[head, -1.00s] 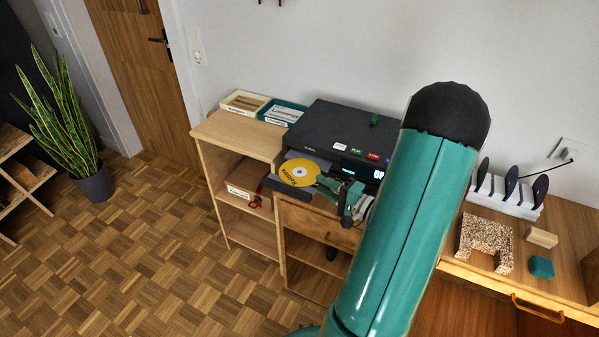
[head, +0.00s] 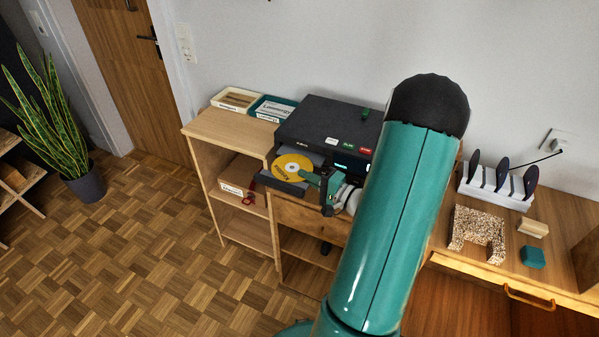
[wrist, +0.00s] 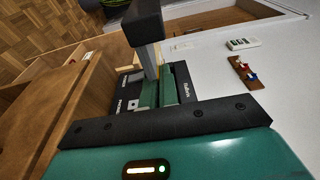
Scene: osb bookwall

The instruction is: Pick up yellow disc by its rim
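The yellow disc (head: 290,165), with a pale centre and dark lettering, lies on the pulled-out dark tray (head: 284,185) of a black player (head: 325,130). My gripper (head: 318,181) is at the right side of the disc, its green fingers close to the disc's rim in the head view. Whether they touch the disc cannot be told. In the wrist view my gripper's green fingers (wrist: 166,90) show side by side beyond a black bar; the gap between them is unclear. The disc cannot be made out clearly in the wrist view.
A wooden shelf (head: 226,133) left of the player bears a cream tray (head: 237,99) and a teal tray (head: 273,109). At right, a wooden cabinet holds a white rack (head: 494,190) with dark discs, a speckled block (head: 478,233) and a teal block (head: 532,257).

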